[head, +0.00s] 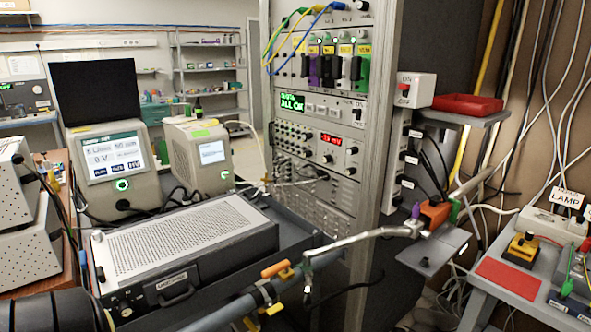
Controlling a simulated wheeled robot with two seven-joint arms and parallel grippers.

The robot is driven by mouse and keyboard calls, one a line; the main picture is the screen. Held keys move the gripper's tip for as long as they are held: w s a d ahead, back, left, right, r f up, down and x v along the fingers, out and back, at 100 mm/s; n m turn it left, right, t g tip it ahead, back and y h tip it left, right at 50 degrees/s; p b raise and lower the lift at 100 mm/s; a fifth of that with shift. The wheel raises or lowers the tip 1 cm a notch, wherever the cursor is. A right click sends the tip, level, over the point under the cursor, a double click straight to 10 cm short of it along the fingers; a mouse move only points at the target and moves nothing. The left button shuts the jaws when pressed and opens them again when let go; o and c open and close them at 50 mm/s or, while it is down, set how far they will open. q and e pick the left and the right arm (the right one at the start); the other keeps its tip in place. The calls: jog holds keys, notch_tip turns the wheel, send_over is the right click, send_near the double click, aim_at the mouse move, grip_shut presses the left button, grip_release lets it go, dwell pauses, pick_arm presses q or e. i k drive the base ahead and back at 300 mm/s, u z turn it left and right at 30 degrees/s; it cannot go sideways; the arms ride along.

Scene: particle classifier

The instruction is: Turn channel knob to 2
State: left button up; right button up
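A tall equipment rack (385,100) stands in the middle of the head view. One of its panels has a red numeric display (331,139) with a small round knob (327,158) below it. More small knobs (292,131) sit in rows to the left of that display. The labels are too small to read, so I cannot tell which knob is the channel knob or where it points. Neither of my grippers shows in this view.
A perforated metal box (180,240) and a pipe with an orange handle (277,268) lie in front of the rack. Two screened instruments (112,165) (199,152) stand to its left. A shelf with a red tray (467,104) and a side table (480,300) are at right.

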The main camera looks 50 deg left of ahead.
aim_at(326, 159)
jog(key=u, duration=1.55)
